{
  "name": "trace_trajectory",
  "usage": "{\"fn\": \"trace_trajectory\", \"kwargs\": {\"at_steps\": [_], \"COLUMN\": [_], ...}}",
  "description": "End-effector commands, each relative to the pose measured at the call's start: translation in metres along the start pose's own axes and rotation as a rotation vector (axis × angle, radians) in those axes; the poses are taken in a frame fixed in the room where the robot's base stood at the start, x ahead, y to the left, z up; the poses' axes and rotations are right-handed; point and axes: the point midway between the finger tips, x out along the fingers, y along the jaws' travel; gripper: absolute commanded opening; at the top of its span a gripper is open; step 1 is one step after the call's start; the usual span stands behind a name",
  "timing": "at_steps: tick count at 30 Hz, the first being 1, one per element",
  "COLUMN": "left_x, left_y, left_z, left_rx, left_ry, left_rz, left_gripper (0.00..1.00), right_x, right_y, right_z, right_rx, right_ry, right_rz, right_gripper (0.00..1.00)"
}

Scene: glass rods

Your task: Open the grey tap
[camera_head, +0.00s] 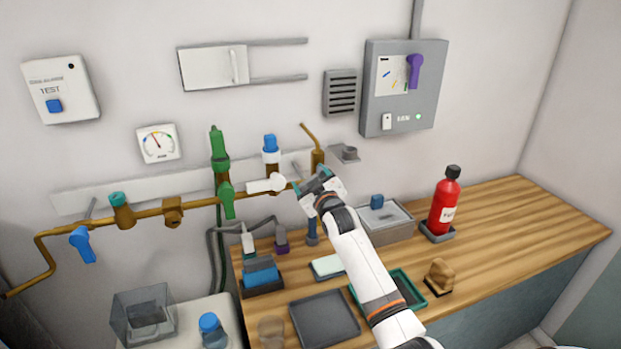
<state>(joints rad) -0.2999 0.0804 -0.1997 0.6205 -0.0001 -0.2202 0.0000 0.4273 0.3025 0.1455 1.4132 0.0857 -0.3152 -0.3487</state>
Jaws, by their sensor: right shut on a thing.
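My right gripper (313,184) is at the right end of the brass pipe (200,204), just below an upright brass spout (318,150). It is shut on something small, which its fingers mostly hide. I cannot make out a clearly grey tap handle; the held part may be it. A white lever (266,184) lies roughly level just left of the gripper, under a blue-topped valve (271,150). A thin grey piece (296,167) shows behind the gripper. My left gripper is not in view.
Green (226,200) and blue (83,244) levers hang from the pipe further left. A grey bracket (345,153) is on the wall right of the spout.

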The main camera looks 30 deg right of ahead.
Motion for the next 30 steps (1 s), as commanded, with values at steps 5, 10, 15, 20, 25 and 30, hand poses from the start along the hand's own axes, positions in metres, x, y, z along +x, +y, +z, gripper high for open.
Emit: {"fn": "trace_trajectory", "kwargs": {"at_steps": [5,10,15,20,25,30], "left_x": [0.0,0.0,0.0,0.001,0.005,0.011], "left_y": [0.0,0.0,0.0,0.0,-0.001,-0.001], "left_z": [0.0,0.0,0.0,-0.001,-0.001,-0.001], "left_rx": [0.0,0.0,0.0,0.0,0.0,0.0], "left_ry": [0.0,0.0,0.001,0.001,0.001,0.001], "left_rz": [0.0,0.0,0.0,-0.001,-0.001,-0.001], "left_gripper": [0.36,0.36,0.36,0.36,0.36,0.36], "right_x": [0.0,0.0,0.0,-0.003,-0.023,-0.058], "right_y": [0.0,0.0,0.0,0.0,0.002,0.001], "right_z": [0.0,0.0,0.0,-0.001,-0.002,-0.003], "right_rx": [0.003,0.005,0.005,0.006,0.005,0.004], "right_ry": [0.001,0.001,0.0,0.0,0.0,0.0], "right_rz": [0.0,0.0,0.0,0.0,0.001,0.0], "right_gripper": [0.32,0.95,0.95,0.95,0.95,0.95]}}
